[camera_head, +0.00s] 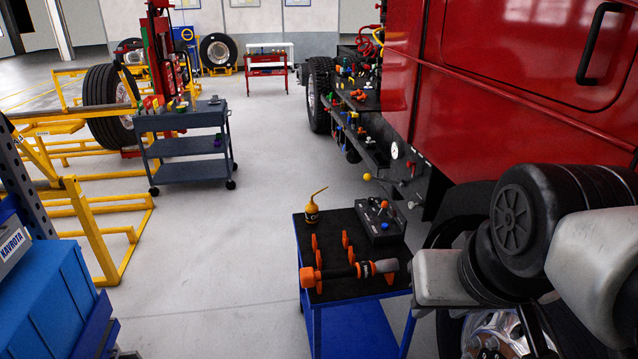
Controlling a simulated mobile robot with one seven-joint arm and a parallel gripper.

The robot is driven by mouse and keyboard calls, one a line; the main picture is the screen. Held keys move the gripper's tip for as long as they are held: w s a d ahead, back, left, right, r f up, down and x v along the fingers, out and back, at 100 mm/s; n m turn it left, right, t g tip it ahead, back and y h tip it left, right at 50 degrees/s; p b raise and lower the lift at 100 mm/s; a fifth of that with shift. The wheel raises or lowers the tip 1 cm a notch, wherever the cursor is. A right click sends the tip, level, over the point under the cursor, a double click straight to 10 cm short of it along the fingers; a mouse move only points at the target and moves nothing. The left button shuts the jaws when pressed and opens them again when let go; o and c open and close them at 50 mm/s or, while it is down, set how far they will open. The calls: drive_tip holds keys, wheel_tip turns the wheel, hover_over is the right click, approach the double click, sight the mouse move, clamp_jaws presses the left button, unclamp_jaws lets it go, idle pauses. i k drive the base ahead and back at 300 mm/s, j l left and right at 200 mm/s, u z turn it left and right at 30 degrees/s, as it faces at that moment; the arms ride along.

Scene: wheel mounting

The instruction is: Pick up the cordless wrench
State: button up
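The cordless wrench (338,273), orange and black with a lighter grey section toward its right end, lies across the front of a small blue cart's black top (326,222). Its bulky orange head is at the left, and its right end points toward the truck. My grey and black arm comes in from the right, and one grey link appears close to the right end of the wrench; I cannot tell the gap in depth. I cannot make out the fingers of my gripper. No hold on the wrench shows.
Several orange holders stand on the cart top, with a yellow oil can (312,211) and a black case (380,219) behind. The red truck (480,110) and its wheel bound the right side. A grey trolley (185,145) and yellow frames stand left. The floor between is clear.

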sight(366, 268)
drive_tip(key=i+u, duration=0.3)
drive_tip(key=u, duration=0.2)
drive_tip(key=i+l+u, duration=0.2)
drive_tip(key=u, duration=0.25)
drive_tip(key=i+l, duration=0.45)
drive_tip(key=i, duration=0.15)
